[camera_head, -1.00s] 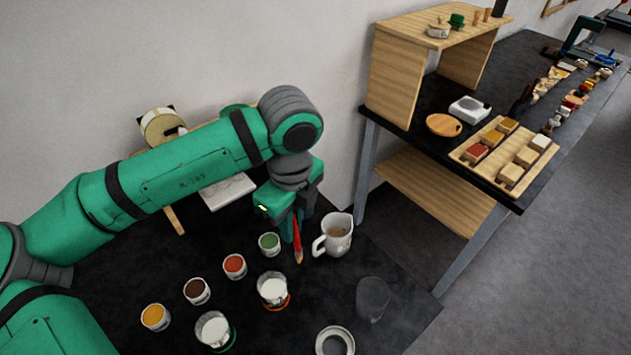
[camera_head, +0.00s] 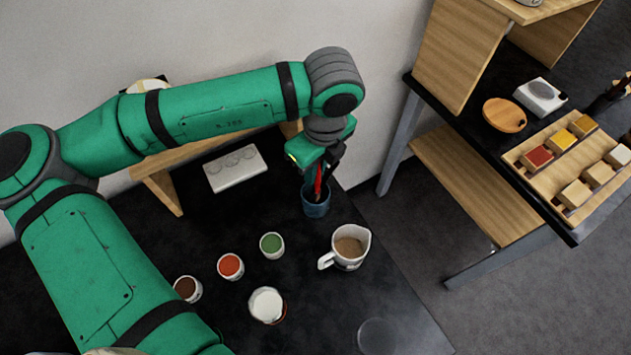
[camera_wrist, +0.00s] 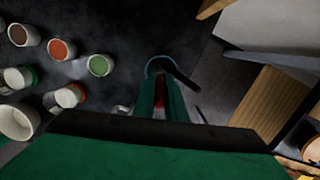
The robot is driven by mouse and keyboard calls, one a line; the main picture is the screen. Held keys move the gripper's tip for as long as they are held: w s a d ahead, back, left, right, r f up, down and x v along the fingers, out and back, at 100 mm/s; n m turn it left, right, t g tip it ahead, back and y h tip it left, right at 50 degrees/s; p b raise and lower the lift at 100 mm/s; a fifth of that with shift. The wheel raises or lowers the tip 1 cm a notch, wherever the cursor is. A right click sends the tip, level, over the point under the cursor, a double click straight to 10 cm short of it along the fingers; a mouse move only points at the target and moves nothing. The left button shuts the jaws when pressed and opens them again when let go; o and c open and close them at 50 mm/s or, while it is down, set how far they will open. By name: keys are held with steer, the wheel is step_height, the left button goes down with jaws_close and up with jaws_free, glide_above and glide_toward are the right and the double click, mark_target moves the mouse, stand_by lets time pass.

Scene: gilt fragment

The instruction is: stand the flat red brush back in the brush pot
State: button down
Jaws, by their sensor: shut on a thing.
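The red brush (camera_head: 318,181) hangs upright from my gripper (camera_head: 322,168), which is shut on it. The brush pot (camera_head: 316,206) is a dark blue cup at the back of the black table, directly below my gripper. The brush's lower end is at the pot's mouth and seems to reach inside; how deep I cannot tell. In the wrist view the red brush (camera_wrist: 159,98) shows between my green fingers, and the pot's rim (camera_wrist: 151,66) curves just beyond their tips. My fingers hide much of the pot there.
A white mug (camera_head: 346,250) with brown liquid stands in front and right of the pot. Green (camera_head: 272,245), orange (camera_head: 230,266) and brown (camera_head: 188,288) paint cups and a white-filled jar (camera_head: 267,305) stand in front. A white palette (camera_head: 235,168) lies left. A second table (camera_head: 450,110) is right.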

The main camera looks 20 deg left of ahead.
mark_target(316, 184)
steer(key=shift+s+d+f, duration=0.2)
steer(key=shift+d+f, duration=0.15)
steer(key=shift+f, duration=0.35)
step_height(316, 184, down, 3)
steer(key=shift+f, duration=0.1)
steer(key=shift+w+a+f, duration=0.1)
steer(key=shift+f, duration=0.1)
steer(key=shift+f, duration=0.1)
steer(key=c, duration=2.1)
jaws_free()
steer(key=r, duration=0.4)
steer(key=d+r, duration=0.1)
steer(key=r, duration=0.7)
steer(key=shift+s+d+r, duration=0.1)
steer(key=shift+s+d, duration=0.1)
steer(key=shift+s, duration=0.15)
